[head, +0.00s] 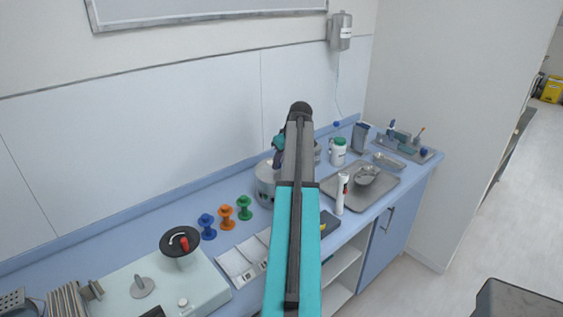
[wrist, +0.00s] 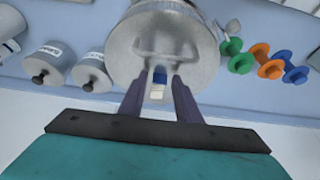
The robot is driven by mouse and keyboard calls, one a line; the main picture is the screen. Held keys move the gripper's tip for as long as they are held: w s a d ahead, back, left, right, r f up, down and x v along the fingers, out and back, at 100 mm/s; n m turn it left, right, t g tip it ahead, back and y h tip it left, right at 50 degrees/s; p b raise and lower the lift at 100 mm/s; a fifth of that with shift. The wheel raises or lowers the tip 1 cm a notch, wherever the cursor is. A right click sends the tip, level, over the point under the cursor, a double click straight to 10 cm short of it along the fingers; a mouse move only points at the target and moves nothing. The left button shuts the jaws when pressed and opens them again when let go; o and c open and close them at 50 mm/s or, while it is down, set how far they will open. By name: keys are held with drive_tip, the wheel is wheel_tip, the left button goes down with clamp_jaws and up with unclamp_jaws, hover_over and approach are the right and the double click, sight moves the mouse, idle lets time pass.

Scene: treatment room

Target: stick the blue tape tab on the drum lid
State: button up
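The metal drum (head: 266,186) stands on the blue counter in the head view, partly hidden behind my arm. Its round grey lid (wrist: 193,40) fills the upper middle of the wrist view. My gripper (wrist: 159,80) is over the lid with its two dark fingers apart. The small blue tape tab (wrist: 159,76), with a pale part below it, shows between the fingertips against the lid. Narrow gaps seem to show on both sides of it. I cannot tell whether it touches the lid. In the head view the fingertips are hidden by my arm.
Blue (head: 207,227), orange (head: 227,217) and green (head: 244,207) spools stand left of the drum. Two lidded canisters (wrist: 92,72) (wrist: 48,62) show left of the drum in the wrist view.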

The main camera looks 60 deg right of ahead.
drive_tip(key=shift+o, duration=0.6)
drive_tip(key=b+v, duration=0.3)
drive_tip(key=v, duration=1.1)
drive_tip(key=shift+b, duration=0.4)
drive_tip(key=shift+f, duration=0.1)
